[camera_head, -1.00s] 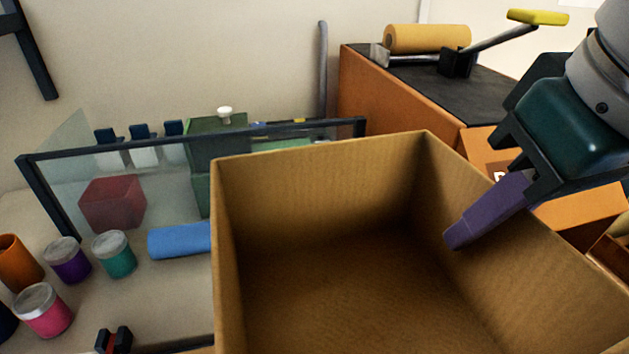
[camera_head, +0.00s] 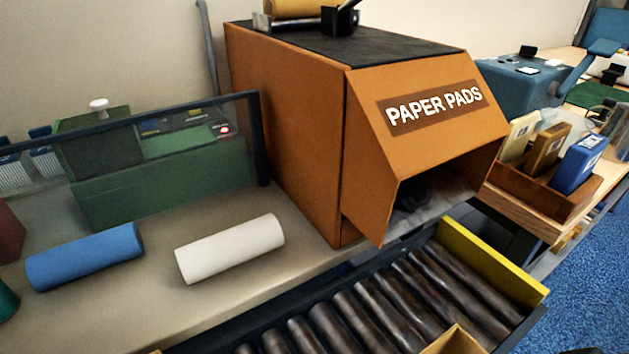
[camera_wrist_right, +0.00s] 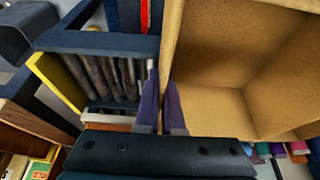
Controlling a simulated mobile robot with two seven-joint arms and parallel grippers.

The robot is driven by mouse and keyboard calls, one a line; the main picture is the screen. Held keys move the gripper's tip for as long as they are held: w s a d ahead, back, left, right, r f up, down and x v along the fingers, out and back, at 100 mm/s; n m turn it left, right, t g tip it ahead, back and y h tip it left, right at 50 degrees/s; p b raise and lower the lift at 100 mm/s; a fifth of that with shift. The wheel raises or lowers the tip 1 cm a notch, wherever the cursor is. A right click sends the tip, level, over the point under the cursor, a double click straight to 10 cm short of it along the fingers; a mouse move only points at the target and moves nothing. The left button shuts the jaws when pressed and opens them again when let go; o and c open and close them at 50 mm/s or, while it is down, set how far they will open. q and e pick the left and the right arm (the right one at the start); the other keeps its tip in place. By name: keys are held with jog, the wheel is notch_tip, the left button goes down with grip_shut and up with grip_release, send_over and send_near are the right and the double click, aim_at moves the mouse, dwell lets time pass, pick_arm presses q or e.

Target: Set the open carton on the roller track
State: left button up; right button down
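The open carton is brown cardboard; only a corner (camera_head: 455,343) of it shows at the bottom edge of the head view. In the right wrist view the carton (camera_wrist_right: 225,65) fills the right side, open and empty inside as far as I see. My right gripper (camera_wrist_right: 160,100) is shut on one carton wall, one purple finger on each side. The roller track (camera_head: 365,318), dark metal rollers with a yellow end plate (camera_head: 490,262), runs along the bottom of the head view. It also shows left of the carton in the right wrist view (camera_wrist_right: 112,75). My left gripper is not in view.
An orange paper pads box (camera_head: 290,135) stands behind the track. A white roll (camera_head: 230,248) and a blue roll (camera_head: 85,256) lie on the bench to the left. A wooden tray (camera_head: 525,205) with upright packs is at right. The visible rollers look bare.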

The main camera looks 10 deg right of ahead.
jog(key=w+a+f+b, duration=0.1)
jog(key=w+a, duration=0.1)
jog(key=w, duration=0.3)
jog(key=w+a+f+b, duration=0.1)
jog(key=w+a, duration=0.1)
jog(key=w, duration=0.3)
jog(key=w+a+b, duration=0.1)
jog(key=w, duration=0.4)
jog(key=shift+w+a+f, duration=0.4)
jog(key=shift+f, duration=0.25)
jog(key=shift+f+b, duration=0.15)
jog(key=shift+b, duration=0.15)
jog(key=c, duration=1.5)
grip_release()
jog(key=shift+f, duration=0.1)
jog(key=o, duration=0.4)
jog(key=shift+o, duration=0.3)
